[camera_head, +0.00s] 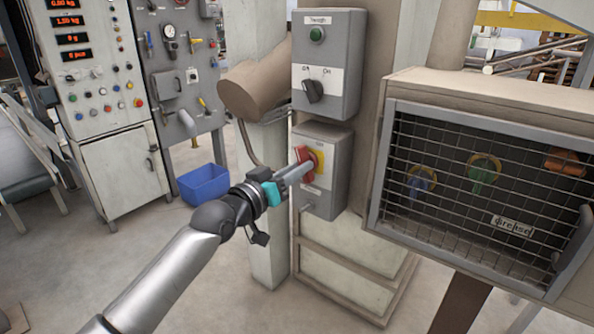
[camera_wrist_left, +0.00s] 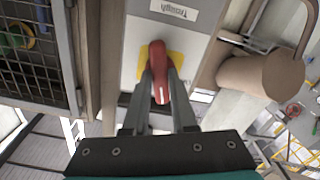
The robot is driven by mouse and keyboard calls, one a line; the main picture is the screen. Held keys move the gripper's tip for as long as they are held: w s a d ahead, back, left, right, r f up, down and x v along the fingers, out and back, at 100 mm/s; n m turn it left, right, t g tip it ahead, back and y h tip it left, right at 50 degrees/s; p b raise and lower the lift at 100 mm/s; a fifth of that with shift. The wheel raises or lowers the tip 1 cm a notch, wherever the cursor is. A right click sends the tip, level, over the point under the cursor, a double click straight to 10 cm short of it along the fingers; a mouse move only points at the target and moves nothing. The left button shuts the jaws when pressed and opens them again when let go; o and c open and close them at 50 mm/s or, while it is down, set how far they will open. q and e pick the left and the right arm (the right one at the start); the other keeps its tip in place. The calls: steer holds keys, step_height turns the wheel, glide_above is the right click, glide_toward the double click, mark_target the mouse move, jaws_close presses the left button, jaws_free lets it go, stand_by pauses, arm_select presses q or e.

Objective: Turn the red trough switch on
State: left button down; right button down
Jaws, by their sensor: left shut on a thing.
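The red trough switch (camera_head: 303,157) is a red rotary handle on a yellow plate (camera_head: 318,161), on the front of the lower grey box (camera_head: 338,150). In the left wrist view the red handle (camera_wrist_left: 158,66) stands out between my fingers, in front of the yellow plate. My left gripper (camera_head: 300,170) reaches in from the left and is shut on the red handle; its fingers also show in the left wrist view (camera_wrist_left: 160,95). The fingers hide part of the handle. My right gripper is not in view.
An upper grey box (camera_head: 330,75) labelled Trough has a black knob (camera_head: 313,91) and a green button (camera_head: 317,34). A mesh-fronted cabinet (camera_head: 480,190) juts out on the right. A brown pipe (camera_head: 255,85) lies left of the boxes. A blue bin (camera_head: 204,185) stands on the floor.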

arm_select(q)
steer(key=shift+m, duration=1.8)
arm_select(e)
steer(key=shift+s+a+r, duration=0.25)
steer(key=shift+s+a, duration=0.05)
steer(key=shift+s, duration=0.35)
arm_select(q)
steer(key=c, duration=0.7)
jaws_free()
steer(key=shift+p, duration=0.3)
steer(key=p+v, duration=0.2)
steer(key=v, duration=1.3)
steer(key=shift+s+a, duration=0.1)
steer(key=shift+s, duration=0.05)
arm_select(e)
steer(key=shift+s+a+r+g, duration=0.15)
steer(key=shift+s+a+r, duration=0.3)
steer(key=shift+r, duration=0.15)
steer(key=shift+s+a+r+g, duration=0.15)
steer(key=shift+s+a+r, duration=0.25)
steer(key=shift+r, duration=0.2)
